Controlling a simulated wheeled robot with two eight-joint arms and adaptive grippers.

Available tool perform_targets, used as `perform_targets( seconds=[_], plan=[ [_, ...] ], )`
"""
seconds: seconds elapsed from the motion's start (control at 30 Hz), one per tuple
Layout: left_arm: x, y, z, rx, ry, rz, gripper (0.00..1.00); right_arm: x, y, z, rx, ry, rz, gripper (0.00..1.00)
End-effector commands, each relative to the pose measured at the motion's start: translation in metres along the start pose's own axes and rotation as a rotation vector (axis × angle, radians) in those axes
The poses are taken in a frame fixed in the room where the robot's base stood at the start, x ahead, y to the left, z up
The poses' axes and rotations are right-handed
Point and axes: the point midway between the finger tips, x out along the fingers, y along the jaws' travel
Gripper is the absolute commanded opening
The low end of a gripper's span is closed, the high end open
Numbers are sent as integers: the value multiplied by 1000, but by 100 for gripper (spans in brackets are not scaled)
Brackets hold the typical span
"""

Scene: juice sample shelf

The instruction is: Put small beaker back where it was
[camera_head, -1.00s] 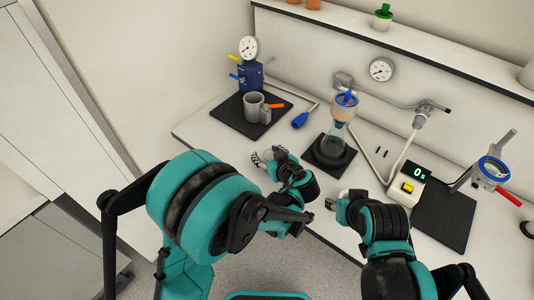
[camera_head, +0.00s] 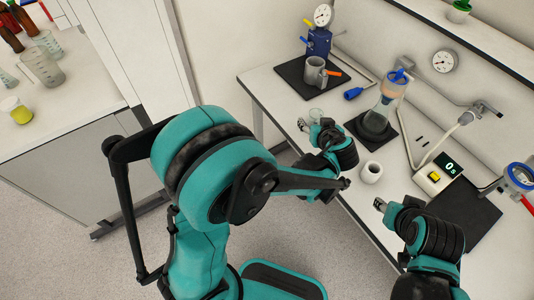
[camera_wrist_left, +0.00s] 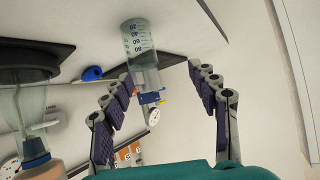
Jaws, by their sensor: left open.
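A small clear graduated beaker (camera_head: 316,114) stands on the white table in the head view, close beside my left gripper (camera_head: 308,127). In the left wrist view the beaker (camera_wrist_left: 138,36) appears upside down, with its markings showing. There it lies beyond the open, empty fingers of my left gripper (camera_wrist_left: 158,74), slightly left of the middle of the gap. I see no finger touching it. My right gripper (camera_head: 380,205) is near the table's front edge, right of the white cup; its jaws are too small to read.
A white cup (camera_head: 372,172) is near the front edge. Another bench at left (camera_head: 88,85) holds several beakers and brown bottles.

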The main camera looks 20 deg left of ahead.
Motion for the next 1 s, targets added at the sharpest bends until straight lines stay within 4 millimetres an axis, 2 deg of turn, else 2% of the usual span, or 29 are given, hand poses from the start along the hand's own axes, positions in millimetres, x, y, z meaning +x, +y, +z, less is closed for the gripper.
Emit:
perform_targets(
  seconds=[0.03,0.1,0.3,0.4,0.5,0.7,1.0],
  plan=[
    [-6,-22,-5,19,-39,-3,60,0,0,0,0,0,0,40],
    [-18,-51,-7,58,-108,7,60,0,0,0,0,0,0,40],
    [-63,-126,4,159,-275,93,60,0,0,0,0,0,0,40],
    [-89,-155,17,196,-328,159,60,0,0,0,0,0,0,40],
    [-113,-175,33,225,-359,227,60,0,0,0,0,0,0,40],
    [-143,-192,56,257,-369,326,60,0,0,0,0,0,0,40],
    [-151,-194,62,270,-364,357,60,0,0,0,0,0,0,40]
  ],
)
